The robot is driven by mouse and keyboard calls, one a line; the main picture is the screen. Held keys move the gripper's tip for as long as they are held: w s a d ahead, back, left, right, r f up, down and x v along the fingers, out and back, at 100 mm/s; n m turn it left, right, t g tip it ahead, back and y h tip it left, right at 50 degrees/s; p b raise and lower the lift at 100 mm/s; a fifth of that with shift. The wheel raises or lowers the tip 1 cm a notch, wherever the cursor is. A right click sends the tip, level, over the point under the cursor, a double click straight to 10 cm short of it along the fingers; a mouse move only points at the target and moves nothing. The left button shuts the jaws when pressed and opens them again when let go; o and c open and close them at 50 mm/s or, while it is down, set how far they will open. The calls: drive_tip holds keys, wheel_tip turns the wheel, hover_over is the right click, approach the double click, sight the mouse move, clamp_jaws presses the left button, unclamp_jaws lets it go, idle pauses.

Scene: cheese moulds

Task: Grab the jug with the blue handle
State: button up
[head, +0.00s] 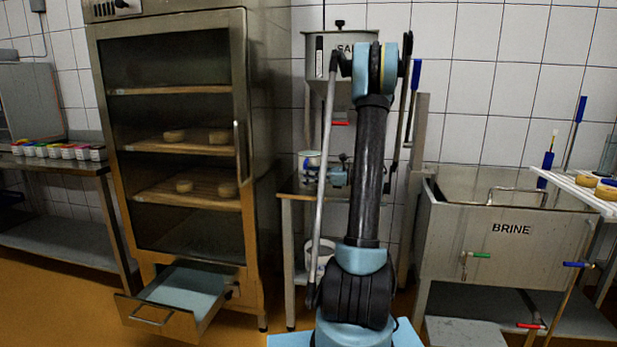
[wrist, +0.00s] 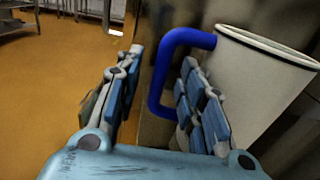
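The white jug (wrist: 258,75) with a blue handle (wrist: 158,82) fills the right of the wrist view, tilted in the picture. My gripper (wrist: 160,88) is open, with one finger on each side of the handle's long bar as seen there. The right finger overlaps the space between the bar and the jug body. I cannot tell whether either finger touches the handle. In the head view a white vessel (head: 308,163), apparently this jug, stands on a small table, with my gripper (head: 339,174) close to its right, partly hidden by my arm.
A steel cabinet (head: 258,110) stands left of the small table (head: 297,196), its lower drawer (head: 160,318) pulled out. A salt hopper (head: 318,65) hangs above. The brine tank (head: 480,250) stands at the right. Open orange floor (wrist: 65,85) shows at the wrist view's left.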

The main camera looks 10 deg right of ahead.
clamp_jaws()
idle(0.3)
